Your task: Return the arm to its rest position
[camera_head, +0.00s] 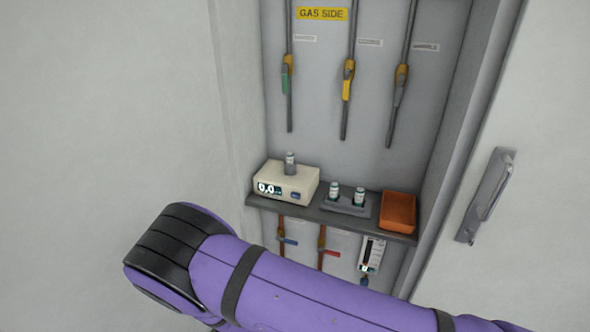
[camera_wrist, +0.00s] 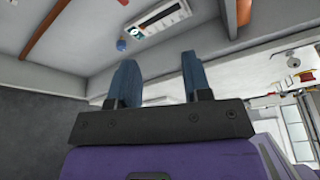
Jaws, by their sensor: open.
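My arm (camera_head: 300,290), purple with dark bands, crosses the lower part of the head view in front of the cabinet. My gripper is outside the head view. In the wrist view my gripper (camera_wrist: 160,82) shows two blue fingers standing well apart on a dark bar, with nothing between them. The fingers point up in the picture toward a grey surface. That surface carries a white panel with a display (camera_wrist: 158,18) and a blue knob (camera_wrist: 122,45), both clear of the fingers.
In the head view a shelf (camera_head: 325,213) holds a white device reading 0.0 (camera_head: 272,187) with a vial (camera_head: 290,163) on top, a rack with two vials (camera_head: 347,205) and an orange bin (camera_head: 397,212). Pipes with valves (camera_head: 348,80) hang above. A door handle (camera_head: 487,197) is at the right.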

